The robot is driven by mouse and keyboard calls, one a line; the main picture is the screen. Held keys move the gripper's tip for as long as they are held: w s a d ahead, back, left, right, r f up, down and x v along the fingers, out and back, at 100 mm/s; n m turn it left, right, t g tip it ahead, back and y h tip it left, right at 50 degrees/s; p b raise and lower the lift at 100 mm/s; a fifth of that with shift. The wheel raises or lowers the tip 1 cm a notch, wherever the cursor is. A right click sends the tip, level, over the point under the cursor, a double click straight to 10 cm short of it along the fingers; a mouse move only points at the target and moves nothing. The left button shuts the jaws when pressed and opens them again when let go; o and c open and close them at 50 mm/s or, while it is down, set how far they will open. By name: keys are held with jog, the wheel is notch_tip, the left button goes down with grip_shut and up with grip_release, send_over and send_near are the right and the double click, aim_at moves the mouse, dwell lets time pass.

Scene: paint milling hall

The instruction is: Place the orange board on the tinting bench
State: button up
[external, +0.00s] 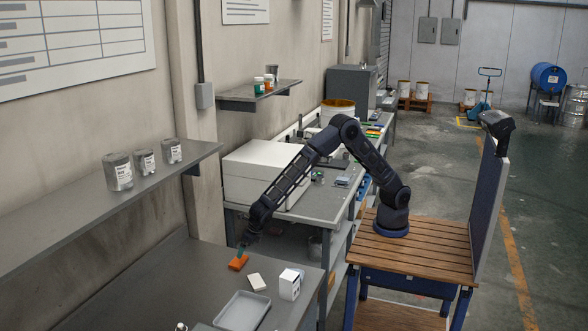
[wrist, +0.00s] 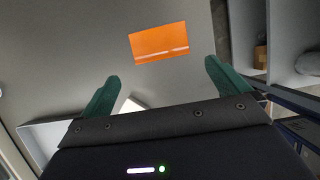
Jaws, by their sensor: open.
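The orange board (external: 238,263) lies flat on the grey bench (external: 150,290) in the lower part of the external view. In the wrist view the orange board (wrist: 158,42) shows ahead of and between my fingertips, with a pale line along its lower edge. My gripper (external: 243,246) has green fingers and is just above the board in the external view. In the wrist view my gripper (wrist: 161,72) is open, fingers wide apart, with nothing between them. I cannot tell from the pictures which bench is the tinting bench.
A second bench (external: 318,203) behind carries a large white machine (external: 262,172). A wall shelf (external: 110,205) with several cans overhangs the left.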

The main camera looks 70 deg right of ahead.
jog(key=shift+v, duration=2.05)
jog(key=s+d+r+m, duration=0.1)
jog(key=d+r+m, duration=0.5)
jog(key=d, duration=0.6)
jog(key=s+d+r+m, duration=0.2)
jog(key=d+r+m, duration=0.3)
jog(key=d+r, duration=0.5)
jog(key=s+d+r+m, duration=0.1)
jog(key=d+r+m, duration=0.4)
jog(key=d, duration=0.9)
jog(key=s+d+m, duration=1)
jog(key=s+d, duration=0.1)
jog(key=s, duration=0.2)
jog(key=s+d+r+m, duration=0.1)
jog(key=s+d+m, duration=0.9)
jog(key=s, duration=0.4)
jog(key=shift+s+d+r, duration=0.3)
jog(key=shift+d, duration=0.25)
